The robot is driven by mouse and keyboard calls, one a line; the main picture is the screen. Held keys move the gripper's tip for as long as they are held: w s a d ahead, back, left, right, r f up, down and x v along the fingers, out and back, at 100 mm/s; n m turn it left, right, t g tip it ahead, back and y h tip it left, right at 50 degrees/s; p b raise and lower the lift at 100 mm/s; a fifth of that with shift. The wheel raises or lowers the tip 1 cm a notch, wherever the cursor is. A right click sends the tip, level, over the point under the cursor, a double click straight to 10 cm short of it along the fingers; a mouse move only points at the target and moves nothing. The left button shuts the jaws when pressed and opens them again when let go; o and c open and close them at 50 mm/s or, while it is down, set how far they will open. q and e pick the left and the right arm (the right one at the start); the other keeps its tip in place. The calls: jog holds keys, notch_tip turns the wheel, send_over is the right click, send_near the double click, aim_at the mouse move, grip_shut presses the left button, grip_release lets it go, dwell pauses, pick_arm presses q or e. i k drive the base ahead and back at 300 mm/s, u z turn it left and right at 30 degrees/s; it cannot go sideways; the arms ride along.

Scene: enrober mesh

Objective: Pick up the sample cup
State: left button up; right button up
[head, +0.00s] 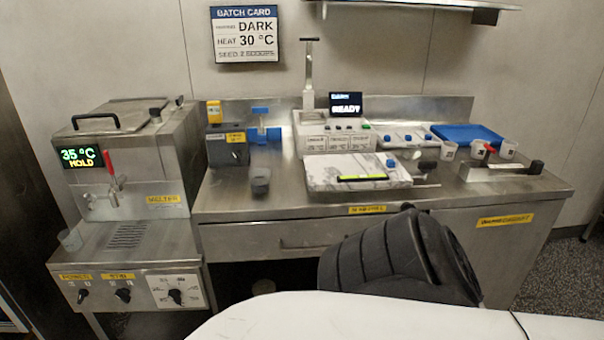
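I cannot tell for sure which vessel is the sample cup. A small translucent cup (70,239) stands on the left end of the melter's shelf, left of the tap. A dark grey cup (260,181) stands on the bench near its left front. Several white cups with dark marks are at the right of the bench, one of them at the far right (507,149). Neither of my grippers is in view, and no gripper touches any cup.
The melter (130,165) stands left, its display reading 35 °C HOLD. A white machine (335,135) with a READY screen and a marbled slab (357,172) fill the bench's middle. A blue tray (468,133) lies back right. The bench's left front (225,200) is clear.

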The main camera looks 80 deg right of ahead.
aim_at(259, 179)
jog(key=z, duration=2.2)
jog(key=k, duration=0.5)
jog(key=z, duration=1.15)
jog(key=i, duration=0.5)
